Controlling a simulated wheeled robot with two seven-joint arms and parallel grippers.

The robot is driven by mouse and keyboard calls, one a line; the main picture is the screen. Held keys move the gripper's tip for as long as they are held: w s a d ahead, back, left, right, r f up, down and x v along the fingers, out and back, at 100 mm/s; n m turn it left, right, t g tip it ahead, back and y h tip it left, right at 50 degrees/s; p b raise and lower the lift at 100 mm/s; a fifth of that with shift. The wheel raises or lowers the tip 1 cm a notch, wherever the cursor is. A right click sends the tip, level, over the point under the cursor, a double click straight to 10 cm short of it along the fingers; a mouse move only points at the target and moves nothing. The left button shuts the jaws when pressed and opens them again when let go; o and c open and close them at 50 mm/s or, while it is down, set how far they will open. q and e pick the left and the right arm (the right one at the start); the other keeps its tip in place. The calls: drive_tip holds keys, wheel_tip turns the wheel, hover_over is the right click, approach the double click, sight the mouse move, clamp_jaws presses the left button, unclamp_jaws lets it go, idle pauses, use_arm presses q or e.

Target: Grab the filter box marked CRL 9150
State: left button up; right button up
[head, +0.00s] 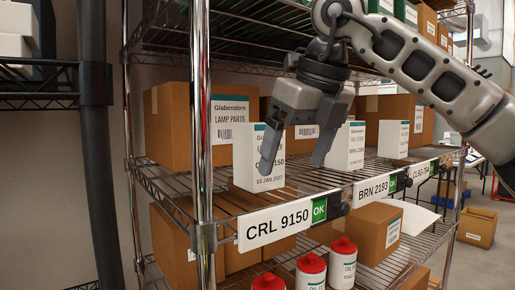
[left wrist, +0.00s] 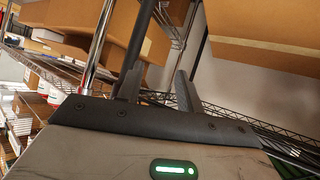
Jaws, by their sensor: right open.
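A white filter box (head: 246,157) with a teal top strip stands upright on the wire shelf, above the shelf label CRL 9150 (head: 270,228). Its printed code is partly hidden by a finger of my right gripper (head: 296,153). That gripper points down from the upper right, open, with one finger across the box's right part and the other near a second white box (head: 346,148). Whether the finger touches the box I cannot tell. My left gripper (left wrist: 159,72) shows in the left wrist view, with its fingers apart and nothing between them.
Brown Glabendorn cartons (head: 168,125) stand behind the white boxes. A chrome post (head: 201,100) rises left of the filter box. Another white box (head: 393,139) stands farther right. Red-capped bottles (head: 311,268) and a carton (head: 370,232) are on the shelf below.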

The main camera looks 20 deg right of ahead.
drive_tip(key=p, duration=0.2)
hover_over(267, 189)
drive_tip(key=shift+w+d+f, duration=0.1)
drive_tip(key=shift+w+d, duration=0.1)
drive_tip(key=shift+w, duration=0.25)
drive_tip(key=shift+w+f, duration=0.1)
drive_tip(key=shift+f, duration=0.4)
drive_tip(key=shift+r, duration=0.1)
drive_tip(key=c, duration=1.4)
drive_tip(key=shift+o, duration=0.2)
